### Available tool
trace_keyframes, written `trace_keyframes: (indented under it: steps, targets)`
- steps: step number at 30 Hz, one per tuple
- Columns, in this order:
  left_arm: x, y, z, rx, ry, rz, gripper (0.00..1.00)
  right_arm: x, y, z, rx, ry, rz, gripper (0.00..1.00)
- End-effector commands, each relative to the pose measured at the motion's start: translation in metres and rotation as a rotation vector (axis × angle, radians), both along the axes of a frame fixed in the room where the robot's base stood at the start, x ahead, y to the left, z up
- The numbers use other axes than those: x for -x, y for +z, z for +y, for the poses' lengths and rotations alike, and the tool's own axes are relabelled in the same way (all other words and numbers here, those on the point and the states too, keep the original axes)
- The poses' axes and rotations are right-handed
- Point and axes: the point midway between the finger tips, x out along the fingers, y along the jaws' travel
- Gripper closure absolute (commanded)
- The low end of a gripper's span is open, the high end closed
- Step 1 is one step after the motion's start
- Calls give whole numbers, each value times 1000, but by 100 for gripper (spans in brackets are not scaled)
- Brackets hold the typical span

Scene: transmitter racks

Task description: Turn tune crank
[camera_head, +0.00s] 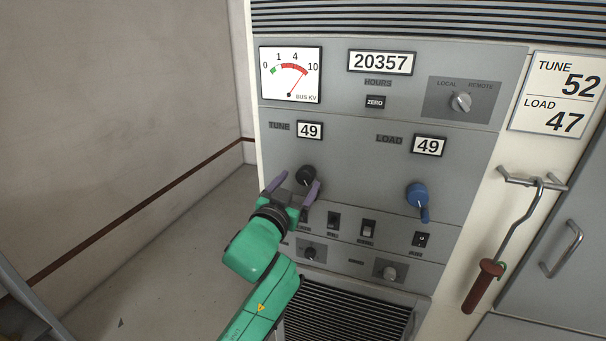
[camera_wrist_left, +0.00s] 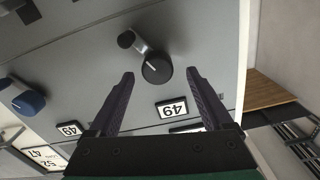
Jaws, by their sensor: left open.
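The tune crank (camera_head: 306,175) is a dark round knob with a crank arm on the grey panel, under the TUNE counter (camera_head: 309,131) reading 49. In the left wrist view the tune crank (camera_wrist_left: 155,68) shows its black hub and grey arm with a dark handle end, ahead of the fingertips. My left gripper (camera_head: 294,186) is open, its two purple fingers pointing at the panel on either side of the crank in the head view. In the left wrist view my left gripper (camera_wrist_left: 162,80) has nothing between its fingers. I cannot tell whether a finger touches the crank. My right gripper is not in view.
The blue load crank (camera_head: 417,196) is to the right, under the LOAD counter (camera_head: 428,145) reading 49. A sign (camera_head: 560,95) lists TUNE 52 and LOAD 47. Toggle switches (camera_head: 368,228) sit below the cranks. A red-handled hook (camera_head: 484,285) hangs at right. Floor is clear at left.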

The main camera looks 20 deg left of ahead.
Motion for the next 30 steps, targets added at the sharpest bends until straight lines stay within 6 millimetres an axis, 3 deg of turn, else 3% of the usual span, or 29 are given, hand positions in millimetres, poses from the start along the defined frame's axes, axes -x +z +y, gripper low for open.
trace_keyframes:
  steps: [3, 6, 14, 17, 21, 25, 30]
  targets:
    - [-24, 2, -2, 0, 0, 0, 16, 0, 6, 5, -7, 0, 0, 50]
    - [-34, 1, -3, 0, -1, 0, 16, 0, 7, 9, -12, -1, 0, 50]
    - [-37, -1, -3, 0, -1, 0, 16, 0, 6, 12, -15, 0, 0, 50]
    - [-37, -1, -3, 0, -1, 0, 47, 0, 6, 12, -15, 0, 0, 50]
    - [-37, -1, -3, 0, -1, 0, 100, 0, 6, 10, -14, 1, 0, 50]
    - [-37, 2, -3, -55, -1, -2, 100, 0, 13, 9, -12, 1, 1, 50]
    - [-37, 3, -3, -351, -1, -20, 100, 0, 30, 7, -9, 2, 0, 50]
